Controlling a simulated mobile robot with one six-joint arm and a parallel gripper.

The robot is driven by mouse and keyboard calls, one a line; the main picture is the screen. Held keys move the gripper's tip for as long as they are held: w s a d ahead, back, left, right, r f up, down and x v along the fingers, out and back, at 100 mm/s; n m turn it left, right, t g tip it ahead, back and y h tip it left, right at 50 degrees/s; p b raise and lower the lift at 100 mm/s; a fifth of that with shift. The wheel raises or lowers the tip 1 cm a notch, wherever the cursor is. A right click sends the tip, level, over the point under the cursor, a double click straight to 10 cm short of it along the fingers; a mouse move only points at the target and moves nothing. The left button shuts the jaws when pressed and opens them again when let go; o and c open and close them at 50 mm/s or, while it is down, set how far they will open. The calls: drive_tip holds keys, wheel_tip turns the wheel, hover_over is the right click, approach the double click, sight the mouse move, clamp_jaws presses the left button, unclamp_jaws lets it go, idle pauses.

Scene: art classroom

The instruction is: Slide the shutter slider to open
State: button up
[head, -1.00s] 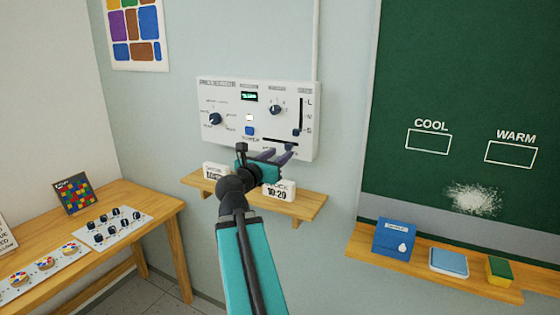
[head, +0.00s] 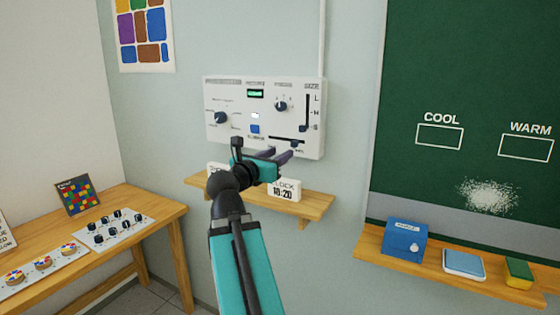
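The white control panel (head: 215,100) hangs on the wall. Along its lower right edge runs a horizontal dark slot with a small slider knob (head: 295,145) near the slot's right end; I take this to be the shutter slider, as its label is too small to read. My gripper (head: 280,156) is just below and in front of this slot, its two dark purple fingers pointing right toward the panel. The fingers look apart with nothing between them. The knob sits just above the fingertips; I cannot tell if they touch.
A vertical size slider (head: 307,113), two dark dials (head: 221,118) (head: 280,106) and a blue button (head: 255,129) are on the same panel. A chalkboard (head: 470,60) stands right.

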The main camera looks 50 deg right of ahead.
drive_tip(key=shift+s+a+b, duration=0.1)
drive_tip(key=shift+a+b, duration=0.5)
drive_tip(key=shift+a, duration=0.1)
